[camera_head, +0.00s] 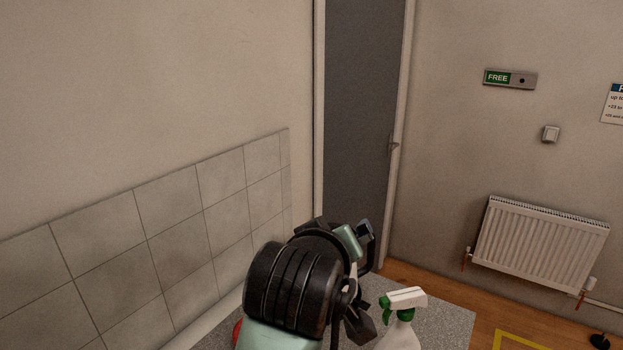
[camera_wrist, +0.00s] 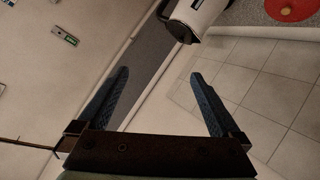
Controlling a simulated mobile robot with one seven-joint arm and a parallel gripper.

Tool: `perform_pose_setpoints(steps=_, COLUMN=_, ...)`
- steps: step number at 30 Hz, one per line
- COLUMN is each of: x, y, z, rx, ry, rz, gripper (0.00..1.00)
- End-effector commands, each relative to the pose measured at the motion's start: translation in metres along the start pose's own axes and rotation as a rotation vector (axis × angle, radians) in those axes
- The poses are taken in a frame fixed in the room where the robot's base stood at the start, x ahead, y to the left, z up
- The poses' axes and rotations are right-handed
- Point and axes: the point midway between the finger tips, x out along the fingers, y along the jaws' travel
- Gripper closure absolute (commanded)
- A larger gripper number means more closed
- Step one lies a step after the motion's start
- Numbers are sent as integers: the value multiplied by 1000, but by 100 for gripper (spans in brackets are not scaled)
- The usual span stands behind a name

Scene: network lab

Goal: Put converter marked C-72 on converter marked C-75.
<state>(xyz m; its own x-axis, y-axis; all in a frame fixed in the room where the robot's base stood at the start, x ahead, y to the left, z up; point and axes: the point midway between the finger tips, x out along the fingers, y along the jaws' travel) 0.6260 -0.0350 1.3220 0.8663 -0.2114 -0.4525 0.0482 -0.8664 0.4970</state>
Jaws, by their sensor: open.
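My gripper (camera_wrist: 160,100) is open and empty in the wrist view, its two fingers spread wide apart. In the head view my arm reaches over the grey speckled worktop, and the gripper is mostly hidden behind my wrist. No converter marked C-72 or C-75 can be made out in either view.
A spray bottle (camera_head: 398,322) stands on the worktop (camera_head: 448,322) right of my arm. A round red thing (camera_wrist: 291,8) lies on the worktop. A tiled wall (camera_head: 150,240) borders it. A grey door (camera_head: 362,130) and a radiator (camera_head: 541,243) are beyond.

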Motion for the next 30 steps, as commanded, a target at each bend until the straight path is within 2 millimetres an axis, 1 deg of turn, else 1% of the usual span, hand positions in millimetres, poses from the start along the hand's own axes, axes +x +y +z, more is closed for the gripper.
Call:
perform_pose_setpoints(steps=1, x=-23, y=37, z=-27, rx=81, ry=151, rz=102, gripper=0)
perform_pose_setpoints(steps=2, x=-40, y=53, z=-45, rx=130, ry=248, rz=148, gripper=0)
perform_pose_setpoints(steps=3, x=-66, y=73, z=-66, rx=193, ry=380, rz=196, gripper=0)
perform_pose_setpoints(steps=5, x=-110, y=94, z=-95, rx=277, ry=580, rz=241, gripper=0)
perform_pose_setpoints(steps=6, x=-140, y=103, z=-110, rx=328, ry=705, rz=253, gripper=0)
perform_pose_setpoints(steps=8, x=-184, y=111, z=-126, rx=393, ry=879, rz=248, gripper=0)
perform_pose_setpoints(steps=9, x=-212, y=114, z=-134, rx=430, ry=979, rz=236, gripper=0)
perform_pose_setpoints(steps=12, x=-264, y=115, z=-144, rx=496, ry=1170, rz=189, gripper=0)
perform_pose_setpoints(steps=13, x=-276, y=114, z=-145, rx=510, ry=1210, rz=176, gripper=0)
perform_pose_setpoints(steps=15, x=-294, y=113, z=-147, rx=533, ry=1276, rz=149, gripper=0)
perform_pose_setpoints(steps=18, x=-306, y=113, z=-148, rx=547, ry=1314, rz=132, gripper=0)
perform_pose_setpoints(steps=30, x=-305, y=113, z=-148, rx=548, ry=1314, rz=132, gripper=0)
